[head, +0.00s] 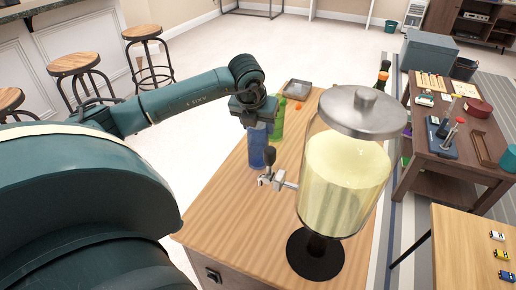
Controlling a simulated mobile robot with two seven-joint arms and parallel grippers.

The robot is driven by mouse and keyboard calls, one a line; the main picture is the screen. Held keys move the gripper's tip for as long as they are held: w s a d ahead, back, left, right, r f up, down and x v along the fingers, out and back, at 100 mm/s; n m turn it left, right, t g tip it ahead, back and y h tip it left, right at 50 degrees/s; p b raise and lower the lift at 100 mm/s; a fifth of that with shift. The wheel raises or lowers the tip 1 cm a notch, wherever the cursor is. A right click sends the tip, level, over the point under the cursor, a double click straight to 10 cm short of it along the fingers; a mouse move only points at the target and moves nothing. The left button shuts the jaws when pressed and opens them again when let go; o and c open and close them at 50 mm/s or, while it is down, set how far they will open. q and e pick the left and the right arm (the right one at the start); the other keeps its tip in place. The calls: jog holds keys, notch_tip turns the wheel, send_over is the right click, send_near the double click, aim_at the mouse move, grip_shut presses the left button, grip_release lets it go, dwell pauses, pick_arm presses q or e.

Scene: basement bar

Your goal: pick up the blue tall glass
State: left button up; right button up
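The blue tall glass (257,147) stands upright on the wooden cabinet top, left of the big drink dispenser. My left gripper (256,121) points down right at the top of the glass, and its hand hides the rim. I cannot tell whether the fingers touch the glass or how far apart they are. My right gripper is not in view.
The glass drink dispenser (345,185) with pale yellow liquid stands close on the right; its tap (275,179) reaches toward the glass. A green bottle (279,118) stands just behind. The cabinet's front left top (225,215) is clear.

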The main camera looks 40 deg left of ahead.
pick_arm(q)
jog(key=c, duration=0.9)
jog(key=shift+r, duration=0.1)
jog(key=shift+c, duration=0.2)
